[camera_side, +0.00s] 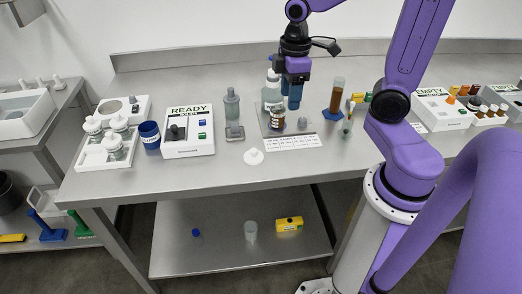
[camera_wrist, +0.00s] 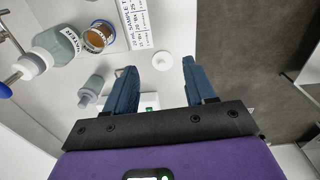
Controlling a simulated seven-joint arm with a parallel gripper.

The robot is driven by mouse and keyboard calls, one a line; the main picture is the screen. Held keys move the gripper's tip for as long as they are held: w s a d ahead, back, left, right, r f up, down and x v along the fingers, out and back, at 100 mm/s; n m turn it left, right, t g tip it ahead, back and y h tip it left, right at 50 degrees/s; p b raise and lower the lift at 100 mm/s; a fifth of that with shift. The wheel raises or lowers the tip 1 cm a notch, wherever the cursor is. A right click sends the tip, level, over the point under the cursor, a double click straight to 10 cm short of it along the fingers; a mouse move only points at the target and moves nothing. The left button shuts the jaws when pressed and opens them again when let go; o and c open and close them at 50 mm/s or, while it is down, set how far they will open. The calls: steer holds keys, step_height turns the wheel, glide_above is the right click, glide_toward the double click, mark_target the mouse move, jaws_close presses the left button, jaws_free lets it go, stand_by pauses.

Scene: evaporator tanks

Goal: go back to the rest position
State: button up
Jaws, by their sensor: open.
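My gripper (camera_side: 293,103) hangs with its blue fingers pointing down over the steel bench, close to the water bottle (camera_side: 271,92) and the amber jar (camera_side: 277,120) in the side view. In the wrist view my gripper (camera_wrist: 159,66) shows two blue fingers spread apart with nothing held between them. A round white lid (camera_wrist: 163,60) lies on the bench, seen between the fingertips; in the side view it lies at the front of the bench (camera_side: 253,157). Whether the fingers touch the bottle cannot be told from the side view.
A "READY" box (camera_side: 188,133), a grey bottle (camera_side: 232,112) and a white tray with jars (camera_side: 106,148) stand to the left. A brown tube (camera_side: 337,96) stands right of my gripper. A label card (camera_side: 292,143) lies in front. An "EMPTY" box (camera_side: 441,110) stands far right.

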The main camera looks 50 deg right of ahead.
steer(key=s+a+n, duration=0.1)
steer(key=s+a, duration=0.3)
steer(key=s, duration=0.3)
steer(key=s+a+n, duration=0.2)
steer(key=s+a, duration=0.3)
steer(key=s, duration=0.3)
steer(key=shift+s+f, duration=0.2)
steer(key=shift+f, duration=0.15)
